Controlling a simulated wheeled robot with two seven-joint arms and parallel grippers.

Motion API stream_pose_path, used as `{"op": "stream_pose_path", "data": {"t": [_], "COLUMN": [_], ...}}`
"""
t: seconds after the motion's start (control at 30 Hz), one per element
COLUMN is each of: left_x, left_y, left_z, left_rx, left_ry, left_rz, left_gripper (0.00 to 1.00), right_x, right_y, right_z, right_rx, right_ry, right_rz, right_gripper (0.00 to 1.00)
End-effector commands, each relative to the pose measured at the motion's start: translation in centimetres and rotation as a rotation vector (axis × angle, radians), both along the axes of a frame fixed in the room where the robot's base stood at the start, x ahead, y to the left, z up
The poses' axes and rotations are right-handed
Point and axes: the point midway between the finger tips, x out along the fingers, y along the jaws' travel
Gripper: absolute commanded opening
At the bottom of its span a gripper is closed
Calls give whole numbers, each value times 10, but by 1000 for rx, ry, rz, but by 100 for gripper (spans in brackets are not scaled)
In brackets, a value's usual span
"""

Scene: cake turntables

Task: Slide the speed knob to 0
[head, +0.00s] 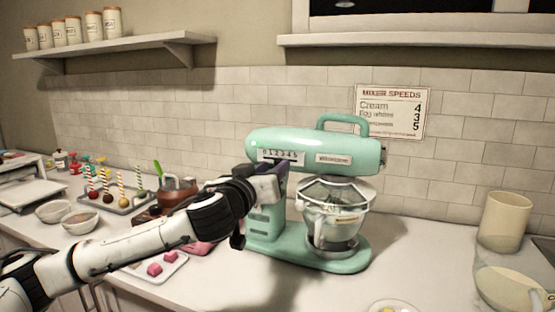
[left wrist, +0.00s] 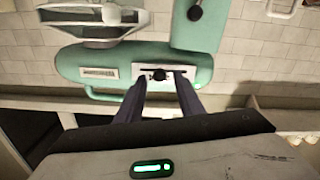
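The mint-green stand mixer (head: 315,151) stands on the counter against the tiled wall. Its white speed scale panel (head: 280,155) is on the left of the head, with a row of numerals. In the left wrist view the dark round speed knob (left wrist: 159,74) sits on the panel, near the middle of its slot. My left gripper (left wrist: 162,82) is open, with one dark finger on each side of the knob and a gap around it. In the head view my left gripper (head: 284,168) covers the lower part of the panel and hides the knob. My right gripper is not in view.
A glass bowl (head: 338,218) sits on the mixer base. A mixer speeds sign (head: 391,111) hangs behind. Cake pops on a tray (head: 128,201), bowls (head: 80,221) and a plate of pink cubes (head: 157,266) lie left. A beige canister (head: 505,221) stands right.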

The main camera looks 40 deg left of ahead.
Motion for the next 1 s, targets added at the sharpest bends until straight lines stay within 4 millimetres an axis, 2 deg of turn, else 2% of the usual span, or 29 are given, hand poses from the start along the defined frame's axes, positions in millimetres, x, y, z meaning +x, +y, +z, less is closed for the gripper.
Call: {"op": "stream_pose_path", "data": {"t": [0.1,0.23,0.57,0.6,0.8,1.0], "left_x": [17,27,31,31,31,31], "left_y": [4,6,7,7,7,8], "left_z": [2,1,0,0,0,-1], "left_rx": [-1,0,1,1,1,1], "left_ry": [0,0,0,0,0,1], "left_rz": [1,0,-1,-1,0,0], "left_gripper": [34,34,34,32,0,0], "right_x": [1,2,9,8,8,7], "right_y": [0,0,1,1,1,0], "right_z": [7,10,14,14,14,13], "right_rx": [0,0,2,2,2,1], "right_ry": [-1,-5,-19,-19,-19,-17], "right_rz": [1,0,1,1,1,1], "right_gripper": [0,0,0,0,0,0]}}
